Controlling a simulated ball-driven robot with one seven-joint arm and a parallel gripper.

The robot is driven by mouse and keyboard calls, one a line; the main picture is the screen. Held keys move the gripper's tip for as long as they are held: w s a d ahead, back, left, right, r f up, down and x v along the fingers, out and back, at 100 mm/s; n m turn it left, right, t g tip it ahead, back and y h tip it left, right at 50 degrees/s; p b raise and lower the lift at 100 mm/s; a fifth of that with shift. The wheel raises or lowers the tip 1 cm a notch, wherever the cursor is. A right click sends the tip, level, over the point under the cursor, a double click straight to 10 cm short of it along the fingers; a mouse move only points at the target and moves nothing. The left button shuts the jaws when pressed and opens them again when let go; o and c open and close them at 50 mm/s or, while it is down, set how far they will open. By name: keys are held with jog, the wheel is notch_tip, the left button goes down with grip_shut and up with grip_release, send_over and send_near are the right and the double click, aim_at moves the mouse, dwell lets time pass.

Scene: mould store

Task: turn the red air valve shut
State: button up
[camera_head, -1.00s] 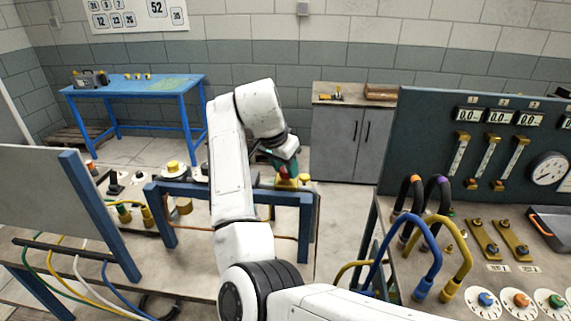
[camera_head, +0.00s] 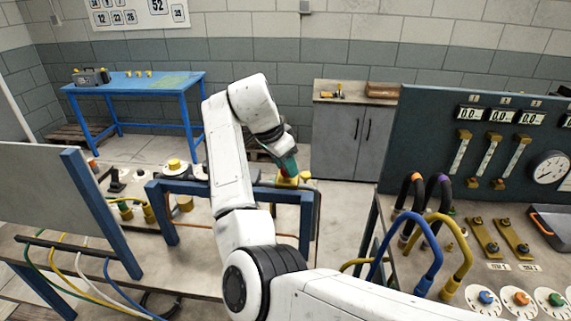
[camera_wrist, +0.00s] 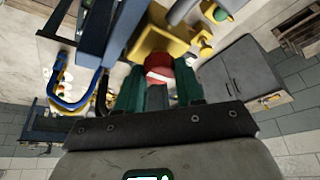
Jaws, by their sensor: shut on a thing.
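The red air valve (camera_wrist: 158,68) shows in the wrist view as a red knob with a pale band. It is fixed against a yellow block (camera_wrist: 155,38). My gripper (camera_wrist: 159,88) has green fingers, one on each side of the red valve, and is shut on it. In the head view my gripper (camera_head: 288,168) reaches down to the yellow block (camera_head: 288,181) at the right end of the blue frame. The red valve is mostly hidden there by the fingers. How far the valve is turned cannot be told.
A blue frame (camera_head: 240,191) runs beneath my arm. To the right stands a dark panel (camera_head: 430,130) with gauges, and blue and yellow hoses (camera_head: 432,262) loop before it. A grey cabinet (camera_head: 350,140) and a blue table (camera_head: 140,82) stand behind.

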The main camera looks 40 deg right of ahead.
jog(key=o, duration=1)
jog(key=b+v, duration=0.1)
jog(key=v, duration=0.9)
jog(key=shift+w+a+r+b, duration=0.1)
jog(key=shift+a+r+b, duration=0.15)
jog(key=shift+r+b, duration=0.1)
